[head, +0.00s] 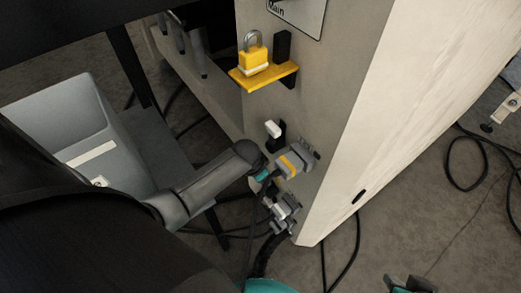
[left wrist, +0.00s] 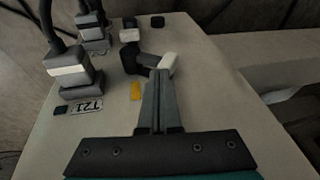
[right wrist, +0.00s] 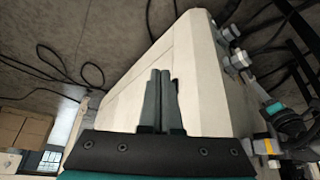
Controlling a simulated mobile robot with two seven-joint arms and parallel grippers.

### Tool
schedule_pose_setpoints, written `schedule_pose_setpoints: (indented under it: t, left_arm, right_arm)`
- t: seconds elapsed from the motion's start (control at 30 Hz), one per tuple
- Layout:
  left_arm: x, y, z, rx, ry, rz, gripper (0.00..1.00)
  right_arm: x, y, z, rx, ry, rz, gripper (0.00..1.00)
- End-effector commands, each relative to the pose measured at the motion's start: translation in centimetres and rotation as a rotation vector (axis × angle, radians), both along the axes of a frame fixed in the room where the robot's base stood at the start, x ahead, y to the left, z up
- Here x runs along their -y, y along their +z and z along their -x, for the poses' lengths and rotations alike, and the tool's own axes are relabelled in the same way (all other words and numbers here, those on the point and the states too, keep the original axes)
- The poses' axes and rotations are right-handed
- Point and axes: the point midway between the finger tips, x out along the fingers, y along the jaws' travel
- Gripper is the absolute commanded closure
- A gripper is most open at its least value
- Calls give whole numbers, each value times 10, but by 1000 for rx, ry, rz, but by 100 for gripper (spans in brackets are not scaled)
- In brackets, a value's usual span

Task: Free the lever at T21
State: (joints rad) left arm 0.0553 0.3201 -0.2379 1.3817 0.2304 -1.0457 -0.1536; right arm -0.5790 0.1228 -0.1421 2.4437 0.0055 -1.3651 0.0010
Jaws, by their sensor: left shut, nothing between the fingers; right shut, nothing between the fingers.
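The grey panel shows a T21 label (left wrist: 88,106) in the left wrist view, beside a grey plug block (left wrist: 68,80) with a cable. Right of it there is a dark lever with a white end (left wrist: 168,63). My left gripper (left wrist: 160,76) is shut and empty, its tips overlapping the lever in view; I cannot tell if they touch. A small yellow tab (left wrist: 135,91) lies left of the fingers. In the head view a white-ended lever (head: 273,128) shows above my left wrist, which hides most of that gripper. My right gripper (right wrist: 161,76) is shut and empty, away from the levers.
A yellow shelf (head: 280,77) with a yellow padlock (head: 254,58) juts from the panel above the lever. A second plug block (head: 282,208) sits lower, its cable hanging down. Loose black cables (head: 470,150) lie on the floor at right.

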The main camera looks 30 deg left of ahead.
Motion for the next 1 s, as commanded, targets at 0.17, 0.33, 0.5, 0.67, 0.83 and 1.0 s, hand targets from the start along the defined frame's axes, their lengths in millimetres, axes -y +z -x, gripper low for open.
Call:
schedule_pose_setpoints:
  t: [0.17,0.33,0.5,0.67,0.83,1.0]
  left_arm:
    - [-10,-1,-4,-26,6,67,100]
    - [-16,-6,-7,-27,4,72,100]
    - [-17,-8,-7,-25,3,72,100]
    - [-17,-8,-7,-25,3,71,100]
    - [-17,-7,-7,-25,3,71,100]
    - [-16,-1,-7,-26,3,72,100]
  right_arm:
    - [8,0,8,-69,-16,25,100]
    - [9,-8,8,-84,-17,27,100]
    - [8,-10,8,-84,-17,27,100]
    - [8,-10,8,-83,-17,27,100]
    - [9,-9,8,-82,-17,27,100]
    - [8,-22,7,-103,-15,29,100]
